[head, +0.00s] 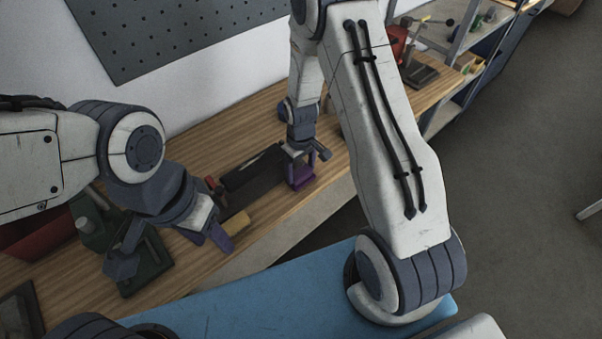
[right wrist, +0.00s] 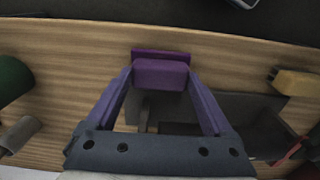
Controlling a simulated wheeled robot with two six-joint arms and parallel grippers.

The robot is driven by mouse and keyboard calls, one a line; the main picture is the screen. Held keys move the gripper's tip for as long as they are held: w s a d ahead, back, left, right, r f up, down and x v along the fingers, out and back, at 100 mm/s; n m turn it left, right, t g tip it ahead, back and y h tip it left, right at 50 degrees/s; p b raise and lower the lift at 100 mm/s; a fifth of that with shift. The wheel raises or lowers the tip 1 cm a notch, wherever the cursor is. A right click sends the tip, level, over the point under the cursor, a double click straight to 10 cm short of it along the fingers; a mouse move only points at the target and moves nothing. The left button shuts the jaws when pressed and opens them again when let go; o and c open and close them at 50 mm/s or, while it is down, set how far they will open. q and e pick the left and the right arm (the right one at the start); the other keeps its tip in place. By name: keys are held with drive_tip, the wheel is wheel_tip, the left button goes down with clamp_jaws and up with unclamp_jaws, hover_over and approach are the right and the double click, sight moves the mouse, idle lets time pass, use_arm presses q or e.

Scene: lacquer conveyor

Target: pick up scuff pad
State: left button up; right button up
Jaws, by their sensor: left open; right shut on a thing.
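The scuff pad appears as a purple block (right wrist: 160,76) between the fingers of my right gripper (right wrist: 160,82). In the right wrist view both fingers press against its sides. In the head view my right gripper (head: 302,160) is above the wooden bench near its front edge, with the purple pad (head: 302,183) at its fingertips. I cannot tell whether the pad touches the bench. My left gripper (head: 172,250) is open and empty, its fingers spread wide over the left part of the bench.
A long dark tray-like piece (head: 255,170) lies on the wooden bench (head: 270,120) between the grippers. A red bin (head: 35,235) is far left. A red tool (head: 398,42) stands back right.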

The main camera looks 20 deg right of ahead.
drive_tip(key=r, duration=0.2)
drive_tip(key=b, duration=0.1)
drive_tip(key=shift+s+d+r, duration=0.25)
drive_tip(key=shift+d+r, duration=0.05)
drive_tip(key=shift+r, duration=0.1)
drive_tip(key=s+d+r+b, duration=0.2)
drive_tip(key=s+d+r, duration=0.4)
drive_tip(key=s+d, duration=0.1)
drive_tip(key=shift+s+r+b, duration=0.3)
drive_tip(key=shift+s+b, duration=0.05)
drive_tip(key=shift+s, duration=0.3)
drive_tip(key=shift+d, duration=0.1)
